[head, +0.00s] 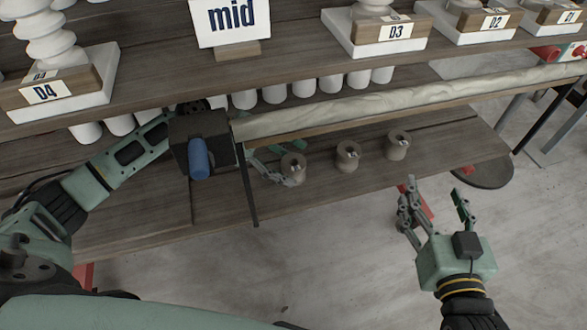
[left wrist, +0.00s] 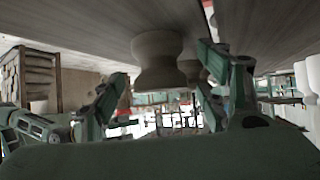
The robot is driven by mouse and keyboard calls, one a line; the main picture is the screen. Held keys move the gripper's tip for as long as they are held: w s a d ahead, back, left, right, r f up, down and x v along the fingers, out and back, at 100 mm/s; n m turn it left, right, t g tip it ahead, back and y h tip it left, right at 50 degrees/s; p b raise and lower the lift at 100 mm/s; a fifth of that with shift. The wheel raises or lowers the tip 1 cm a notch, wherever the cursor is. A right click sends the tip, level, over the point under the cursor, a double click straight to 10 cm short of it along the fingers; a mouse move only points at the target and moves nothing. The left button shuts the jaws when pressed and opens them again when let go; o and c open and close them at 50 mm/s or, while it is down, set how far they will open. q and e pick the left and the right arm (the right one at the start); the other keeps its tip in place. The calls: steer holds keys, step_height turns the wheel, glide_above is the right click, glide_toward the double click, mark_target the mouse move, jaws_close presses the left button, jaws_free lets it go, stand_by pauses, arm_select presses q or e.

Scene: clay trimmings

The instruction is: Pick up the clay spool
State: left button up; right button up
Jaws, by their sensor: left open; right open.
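Three grey-beige clay spools stand upright in a row on the lower wooden shelf: a left one (head: 294,170), a middle one (head: 347,156) and a right one (head: 397,146). My left gripper (head: 286,164) is open at the left spool, low over the shelf, with its fingers on either side of it. In the left wrist view, a spool (left wrist: 157,60) shows between the open fingers, with another partly hidden behind it. Contact cannot be told. My right gripper (head: 437,190) is open and empty in front of the shelf, over the floor.
A long pale clay roll (head: 400,100) lies on a ledge behind the spools. An upper shelf holds a "mid" sign (head: 232,20) and labelled stands such as D3 (head: 385,40). White cylinders (head: 303,88) stand behind. A thin dark post (head: 247,185) is beside my left wrist.

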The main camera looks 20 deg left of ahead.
mark_target(288, 161)
arm_select(q)
steer(key=c, duration=1.4)
steer(key=shift+r, duration=0.2)
steer(key=shift+c, duration=0.2)
arm_select(e)
steer(key=shift+f, duration=0.1)
arm_select(q)
steer(key=shift+r, duration=0.2)
step_height(288, 161, up, 3)
steer(key=shift+r+p, duration=0.1)
steer(key=shift+p, duration=0.65)
steer(key=s+a, duration=0.1)
steer(key=a, duration=0.5)
steer(key=s+a, duration=0.1)
steer(key=a, duration=0.4)
steer(key=s+a+p, duration=0.1)
steer(key=a, duration=0.5)
steer(key=shift+s+a+f, duration=0.2)
steer(key=shift+s+a, duration=0.1)
steer(key=shift+a, duration=0.05)
arm_select(e)
steer(key=s+d+f+g+h, duration=0.2)
steer(key=s+f+g, duration=0.4)
steer(key=f, duration=0.4)
steer(key=shift+d, duration=0.5)
